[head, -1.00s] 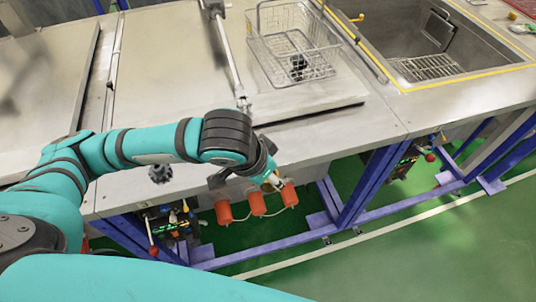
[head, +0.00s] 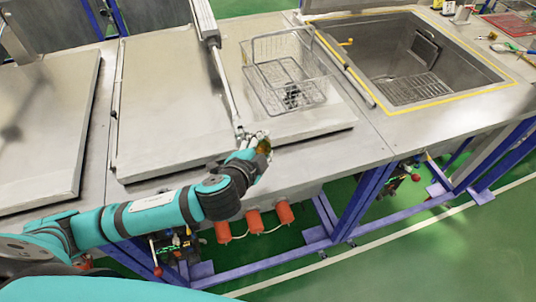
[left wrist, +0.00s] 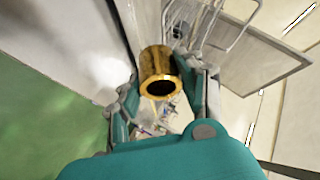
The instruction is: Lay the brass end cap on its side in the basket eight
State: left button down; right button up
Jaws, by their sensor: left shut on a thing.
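The brass end cap (left wrist: 158,72) is a short, hollow, gold-coloured cylinder, its open round mouth facing the left wrist camera. My left gripper (left wrist: 162,88) is shut on it, one finger on each side. In the head view the cap (head: 264,147) shows small at the tip of my left gripper (head: 258,143), near the front edge of the bench. The wire basket (head: 283,62) stands on the steel lid, behind and right of the gripper. Its wires also show in the left wrist view (left wrist: 232,22). I cannot read a number on it. My right gripper is not in view.
A dark object (head: 291,97) shows inside the basket. A metal rod (head: 226,88) slopes down to the lid's front, close to my left gripper. An open sink (head: 410,65) with a yellow border lies to the right. Orange cylinders (head: 254,220) hang below the bench edge.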

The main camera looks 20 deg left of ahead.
pick_arm(q)
jog(key=shift+w, duration=0.15)
jog(key=shift+f, duration=0.15)
notch_tip(320, 180, down, 6)
jog(key=b, duration=0.6)
jog(key=shift+b, duration=0.3)
jog(key=shift+f+b, duration=1)
jog(key=shift+f, duration=0.6)
jog(key=c, duration=0.9)
grip_release()
jog(key=shift+o, duration=0.8)
